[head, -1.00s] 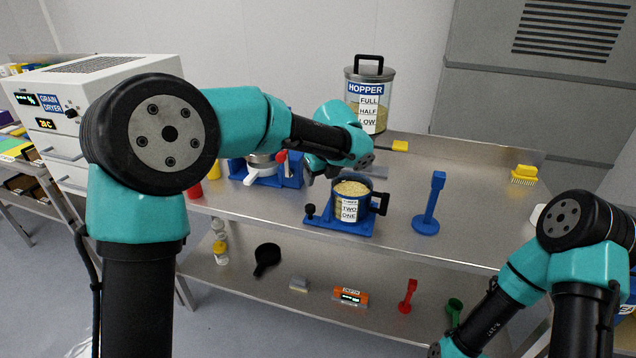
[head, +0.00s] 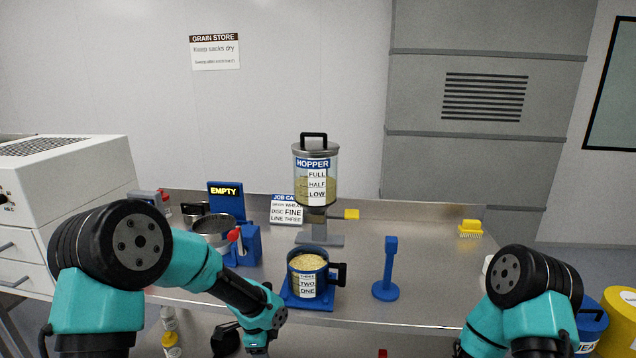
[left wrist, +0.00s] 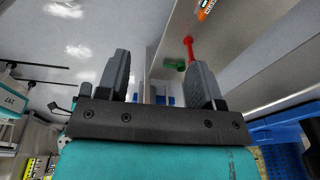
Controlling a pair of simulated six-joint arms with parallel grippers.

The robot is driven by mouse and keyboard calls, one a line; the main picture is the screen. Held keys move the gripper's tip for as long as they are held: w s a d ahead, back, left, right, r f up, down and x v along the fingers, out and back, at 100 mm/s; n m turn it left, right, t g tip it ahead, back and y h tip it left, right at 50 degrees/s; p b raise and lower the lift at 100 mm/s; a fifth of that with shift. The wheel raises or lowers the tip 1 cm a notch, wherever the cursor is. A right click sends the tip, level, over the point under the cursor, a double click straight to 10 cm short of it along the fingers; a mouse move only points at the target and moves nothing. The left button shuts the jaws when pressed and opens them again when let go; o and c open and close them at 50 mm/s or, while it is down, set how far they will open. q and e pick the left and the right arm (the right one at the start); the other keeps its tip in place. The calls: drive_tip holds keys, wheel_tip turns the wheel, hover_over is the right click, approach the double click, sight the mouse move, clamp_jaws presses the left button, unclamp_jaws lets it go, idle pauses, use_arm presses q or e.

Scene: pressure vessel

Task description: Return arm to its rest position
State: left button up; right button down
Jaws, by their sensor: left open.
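My left arm comes in from the left in the head view and bends down in front of the table's front edge. Its gripper is below the frame there. In the left wrist view my left gripper (left wrist: 160,85) is open, with nothing between its fingers. My right arm's upper part shows at the lower right of the head view; its gripper is out of frame. The blue cup (head: 307,275) full of grain stands on a blue base on the table (head: 440,270), to the right of my left forearm and apart from it.
The grain hopper (head: 316,175) stands behind the cup. A blue stand (head: 388,270) is right of the cup, a yellow brush (head: 470,229) farther right. A metal pan (head: 212,228) and the white dryer (head: 60,190) are at left. The lower shelf's red tool (left wrist: 190,47) shows in the wrist view.

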use_arm(q)
drive_tip(key=s+a+f+n+h, duration=0.1)
drive_tip(key=s+a+f+n, duration=0.3)
drive_tip(key=s+f+n, duration=0.5)
drive_tip(key=s+a+f+n+h, duration=0.1)
drive_tip(key=s+a+f+n, duration=0.3)
drive_tip(key=s+f+n, duration=0.5)
drive_tip(key=s+n, duration=0.2)
drive_tip(key=s, duration=0.2)
drive_tip(key=shift+s, duration=0.35)
